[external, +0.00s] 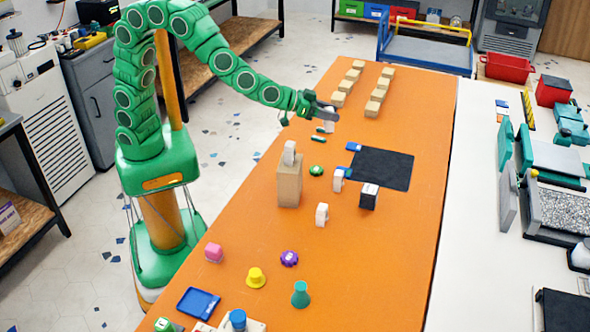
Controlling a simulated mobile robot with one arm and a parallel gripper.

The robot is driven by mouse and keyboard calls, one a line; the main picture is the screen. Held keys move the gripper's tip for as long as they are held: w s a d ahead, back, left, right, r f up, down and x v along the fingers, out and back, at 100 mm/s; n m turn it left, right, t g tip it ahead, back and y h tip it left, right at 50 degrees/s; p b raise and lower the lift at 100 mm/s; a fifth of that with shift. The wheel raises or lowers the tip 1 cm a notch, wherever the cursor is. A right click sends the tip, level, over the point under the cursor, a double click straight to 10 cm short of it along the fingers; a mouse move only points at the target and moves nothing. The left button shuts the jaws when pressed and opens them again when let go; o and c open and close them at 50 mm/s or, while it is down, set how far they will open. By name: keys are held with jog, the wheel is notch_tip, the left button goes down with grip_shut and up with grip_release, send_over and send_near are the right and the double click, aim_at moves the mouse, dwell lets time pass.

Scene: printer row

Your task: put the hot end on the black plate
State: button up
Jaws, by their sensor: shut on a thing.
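My green arm reaches over the orange table, and my gripper (326,113) is at the far left part of the table. It is shut on a small whitish piece (330,120), partly hidden by the fingers. I cannot tell from this view whether this piece is the hot end. The black plate (382,166) lies flat on the table, in front of the gripper and to its right. The plate looks bare, and the held piece is apart from it.
A wooden block (289,187) with a white piece (290,152) on top stands left of the plate. A black-and-white cube (369,197), blue-and-white piece (339,180) and white piece (322,214) stand near the plate's front. Several tan blocks (352,75) stand in rows behind.

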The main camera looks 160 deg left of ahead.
jog(key=s+a+n+g, duration=0.2)
jog(key=s+a, duration=0.2)
jog(key=s, duration=0.3)
jog(key=s+a+n+g, duration=0.2)
jog(key=s+a, duration=0.2)
jog(key=s, duration=0.4)
send_over(361, 162)
jog(key=shift+s+f, duration=0.1)
jog(key=shift+f, duration=12.3)
jog(key=shift+f, duration=0.15)
jog(key=o, duration=1.1)
